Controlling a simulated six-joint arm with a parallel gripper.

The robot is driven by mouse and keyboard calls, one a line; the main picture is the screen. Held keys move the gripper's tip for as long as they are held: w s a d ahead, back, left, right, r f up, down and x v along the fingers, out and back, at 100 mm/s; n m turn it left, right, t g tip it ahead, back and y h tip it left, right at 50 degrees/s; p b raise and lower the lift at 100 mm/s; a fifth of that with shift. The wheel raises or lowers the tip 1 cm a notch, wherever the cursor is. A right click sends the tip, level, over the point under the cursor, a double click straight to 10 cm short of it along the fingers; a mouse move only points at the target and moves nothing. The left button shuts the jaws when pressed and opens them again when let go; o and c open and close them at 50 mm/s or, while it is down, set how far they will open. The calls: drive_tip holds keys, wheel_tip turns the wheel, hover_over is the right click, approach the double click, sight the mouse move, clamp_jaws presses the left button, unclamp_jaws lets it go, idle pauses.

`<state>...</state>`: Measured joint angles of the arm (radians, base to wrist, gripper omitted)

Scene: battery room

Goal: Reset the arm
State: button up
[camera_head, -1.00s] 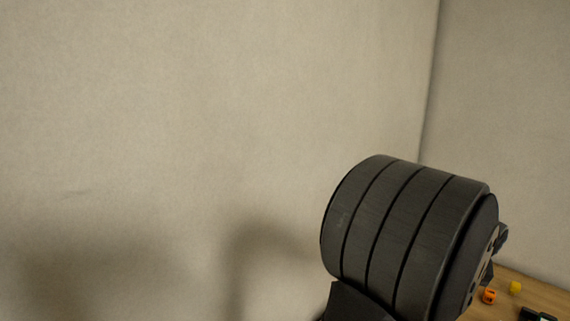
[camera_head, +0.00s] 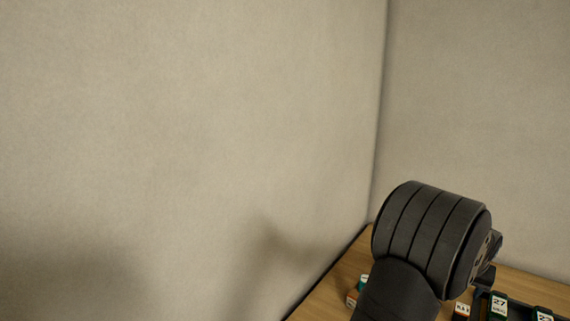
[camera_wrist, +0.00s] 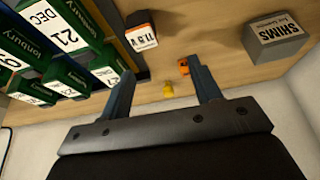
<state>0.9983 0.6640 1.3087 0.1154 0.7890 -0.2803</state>
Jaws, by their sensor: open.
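My gripper (camera_wrist: 161,66) is open in the wrist view, with its two blue-grey fingers spread apart and nothing between the tips. A small yellow piece (camera_wrist: 168,90) and a small orange piece (camera_wrist: 184,66) show beyond the fingers, on or near the wooden table. In the head view my dark, banded arm fills the lower right, and the gripper's fingers cannot be made out there.
Green batteries (camera_wrist: 66,37) with date labels stand in rows at left in the wrist view. A block marked 11.5 V (camera_wrist: 141,37) is beside them. A grey SHIMS box (camera_wrist: 275,38) is at right. Bare wooden table (camera_head: 340,285) shows left of my arm in the head view.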

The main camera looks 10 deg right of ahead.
drive_tip(key=w+f, duration=0.2)
drive_tip(key=w, duration=0.1)
drive_tip(key=w+a+f, duration=0.1)
drive_tip(key=w+f, duration=0.1)
drive_tip(key=w, duration=0.1)
drive_tip(key=w+a+f, duration=0.1)
drive_tip(key=w+f, duration=0.1)
drive_tip(key=w, duration=0.1)
drive_tip(key=shift+w, duration=0.2)
